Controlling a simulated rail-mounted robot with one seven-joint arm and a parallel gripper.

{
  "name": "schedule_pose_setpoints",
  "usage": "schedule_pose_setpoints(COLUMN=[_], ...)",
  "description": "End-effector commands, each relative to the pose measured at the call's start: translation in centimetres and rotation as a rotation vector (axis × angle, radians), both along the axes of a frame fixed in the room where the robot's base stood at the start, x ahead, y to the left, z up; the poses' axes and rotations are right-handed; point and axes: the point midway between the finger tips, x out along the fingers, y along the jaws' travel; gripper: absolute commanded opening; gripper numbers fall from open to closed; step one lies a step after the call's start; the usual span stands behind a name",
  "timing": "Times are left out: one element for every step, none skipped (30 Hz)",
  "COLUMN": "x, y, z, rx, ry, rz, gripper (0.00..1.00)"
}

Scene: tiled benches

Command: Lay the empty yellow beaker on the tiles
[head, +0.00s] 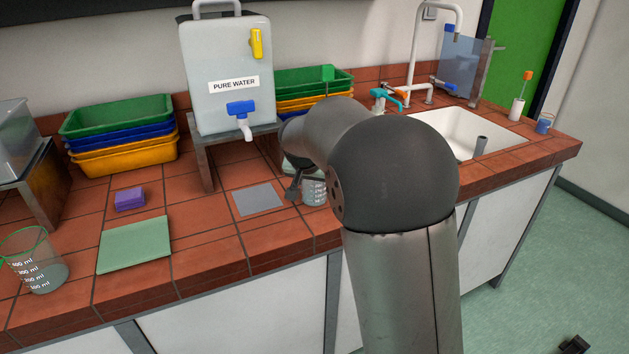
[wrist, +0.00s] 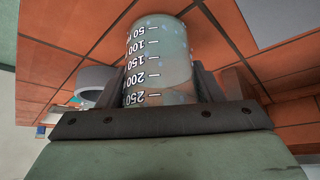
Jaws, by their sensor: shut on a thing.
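My gripper (head: 293,188) is shut on a clear beaker (head: 314,191) with white graduation marks, near the front of the tiled bench. In the wrist view the dark fingers of my gripper (wrist: 162,88) stand on either side of the beaker (wrist: 160,55), whose marks run from 50 to 250. No yellow colour shows clearly on it. I cannot tell whether it holds liquid or whether its base touches the tiles (head: 205,250). My arm hides part of the bench around it. Another beaker (head: 38,268), with a green rim, stands at the far left.
A grey square (head: 258,200) lies left of my gripper; a green mat (head: 134,244) and purple block (head: 130,199) lie farther left. A water tank (head: 228,80) stands behind on a raised stand. Stacked trays (head: 118,130) are at the back, a sink (head: 460,133) to the right.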

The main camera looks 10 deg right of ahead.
Motion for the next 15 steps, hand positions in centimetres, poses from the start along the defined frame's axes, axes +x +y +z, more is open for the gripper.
schedule_pose_setpoints(x=[0.02,0.02,0.02,0.02,0.01,0.01,0.01,-0.02,-0.02,-0.02,-0.03,-0.02,-0.02,-0.02,-0.02], y=[-0.01,-0.01,-0.01,-0.01,-0.02,0.00,0.00,0.00,-0.01,0.00,-0.01,-0.01,-0.01,-0.01,-0.01], z=[0.13,0.13,0.12,0.05,-0.06,-0.23,-0.33,-0.27,-0.21,-0.20,-0.20,-0.20,-0.20,-0.20,-0.20], rx=[0.000,0.000,0.000,0.000,0.000,0.000,0.000,0.000,0.000,0.000,0.000,0.000,0.000,0.000,0.000], ry=[-0.002,-0.002,-0.002,-0.002,-0.001,-0.001,-0.001,0.000,0.000,0.000,0.000,0.000,0.000,0.000,0.000], rz=[0.001,0.001,0.001,0.001,0.000,0.000,0.000,0.000,0.000,0.000,0.000,0.001,0.001,0.001,0.001], gripper=[0.29,0.29,0.29,0.29,0.29,0.29,0.29,0.66,0.77,0.83,0.83,0.83,0.83,0.83,0.83])
